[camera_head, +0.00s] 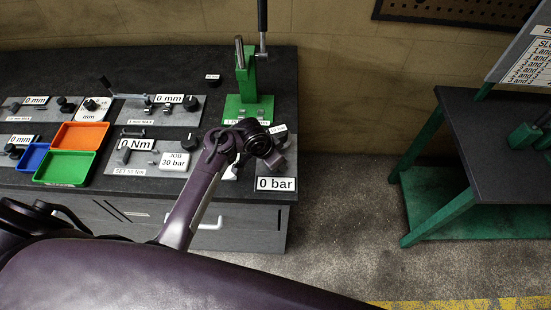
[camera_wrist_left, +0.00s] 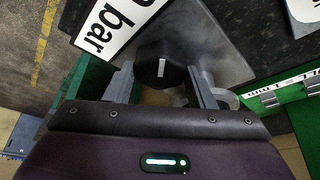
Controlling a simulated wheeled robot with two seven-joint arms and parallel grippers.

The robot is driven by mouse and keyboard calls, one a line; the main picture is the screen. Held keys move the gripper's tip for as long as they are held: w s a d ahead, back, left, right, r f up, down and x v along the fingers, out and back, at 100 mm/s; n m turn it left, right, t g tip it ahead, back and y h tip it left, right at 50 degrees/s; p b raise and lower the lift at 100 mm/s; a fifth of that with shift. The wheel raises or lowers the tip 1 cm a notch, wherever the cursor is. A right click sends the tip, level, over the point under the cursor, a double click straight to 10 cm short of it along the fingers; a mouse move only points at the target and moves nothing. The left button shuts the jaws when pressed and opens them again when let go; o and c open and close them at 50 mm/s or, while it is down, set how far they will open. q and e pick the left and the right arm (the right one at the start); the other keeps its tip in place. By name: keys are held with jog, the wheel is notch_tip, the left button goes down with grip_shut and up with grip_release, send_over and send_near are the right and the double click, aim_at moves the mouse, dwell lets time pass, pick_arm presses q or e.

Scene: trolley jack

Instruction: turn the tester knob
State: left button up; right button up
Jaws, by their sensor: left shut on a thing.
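The tester knob (camera_wrist_left: 162,66) is black with a white pointer line, on a grey plate (camera_wrist_left: 215,45) in the left wrist view. My left gripper (camera_wrist_left: 161,84) has one finger on each side of it and is shut on it. The pointer line runs nearly straight up and down in that view. A "0 bar" display (camera_head: 275,184) stands beside the knob and also shows in the left wrist view (camera_wrist_left: 112,22). In the head view my left wrist hides most of the knob and plate at the bench's right front corner. My right gripper is not in view.
A green press (camera_head: 248,85) with an upright lever stands behind my left gripper. Orange (camera_head: 80,136), green (camera_head: 64,168) and blue (camera_head: 32,157) trays sit on the bench to the left, among several gauge panels. A green-legged table (camera_head: 500,150) stands right, across open floor.

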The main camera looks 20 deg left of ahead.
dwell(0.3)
pick_arm(q)
jog(key=o, duration=1)
